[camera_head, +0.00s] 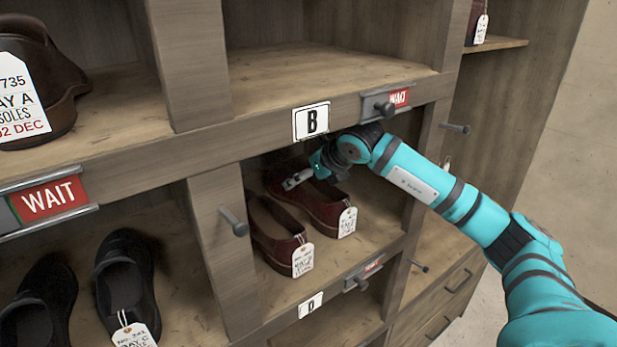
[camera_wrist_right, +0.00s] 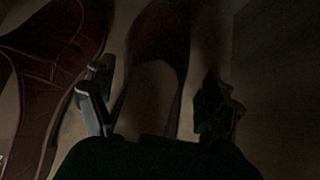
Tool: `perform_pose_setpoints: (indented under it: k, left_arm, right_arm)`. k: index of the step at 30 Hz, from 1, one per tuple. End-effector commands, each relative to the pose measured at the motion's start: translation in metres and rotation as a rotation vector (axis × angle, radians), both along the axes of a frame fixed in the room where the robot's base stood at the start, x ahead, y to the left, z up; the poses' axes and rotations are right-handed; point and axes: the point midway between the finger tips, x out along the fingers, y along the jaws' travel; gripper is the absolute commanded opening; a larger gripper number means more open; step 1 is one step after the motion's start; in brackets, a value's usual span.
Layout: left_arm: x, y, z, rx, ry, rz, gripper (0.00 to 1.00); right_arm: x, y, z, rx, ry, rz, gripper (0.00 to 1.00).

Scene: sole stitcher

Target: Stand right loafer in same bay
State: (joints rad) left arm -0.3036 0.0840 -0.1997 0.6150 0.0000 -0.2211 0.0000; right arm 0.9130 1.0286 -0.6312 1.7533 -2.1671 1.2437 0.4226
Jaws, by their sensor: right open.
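Two dark red loafers stand side by side on the shelf floor of the bay under the B plate. The right loafer (camera_head: 318,204) has a white tag (camera_head: 348,222) at its heel. The left loafer (camera_head: 272,236) also has a tag (camera_head: 303,260). My right gripper (camera_head: 314,176) is open inside the bay, at the far part of the right loafer. In the dim right wrist view the right loafer (camera_wrist_right: 152,90) lies between the open fingers (camera_wrist_right: 155,108), and the left loafer (camera_wrist_right: 50,75) is beside them. Contact with the fingers cannot be told. My left gripper is out of view.
The B plate (camera_head: 311,121) is on the shelf edge above my arm. A wooden divider (camera_head: 222,225) with a peg bounds the bay on the left. Black shoes (camera_head: 126,280) stand in the bay to the left. The bay above is empty where visible.

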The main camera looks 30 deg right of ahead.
Motion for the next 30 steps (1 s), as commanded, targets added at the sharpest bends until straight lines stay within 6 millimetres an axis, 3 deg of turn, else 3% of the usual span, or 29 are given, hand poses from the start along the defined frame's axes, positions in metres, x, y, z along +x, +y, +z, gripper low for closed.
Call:
perform_pose_setpoints:
  k: [5,10,21,30]
  left_arm:
    - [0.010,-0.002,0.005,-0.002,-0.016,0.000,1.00]
    - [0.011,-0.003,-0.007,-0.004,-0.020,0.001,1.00]
    - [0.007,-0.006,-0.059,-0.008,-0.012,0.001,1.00]
    - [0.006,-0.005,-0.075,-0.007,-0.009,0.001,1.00]
  right_arm:
    - [0.000,0.000,0.004,0.000,-0.001,0.000,0.85]
    - [-0.016,-0.002,0.017,-0.002,-0.005,-0.001,0.85]
    - [-0.104,-0.010,0.016,-0.006,-0.001,-0.002,0.85]
    - [-0.138,-0.011,0.021,-0.001,-0.001,-0.001,0.85]
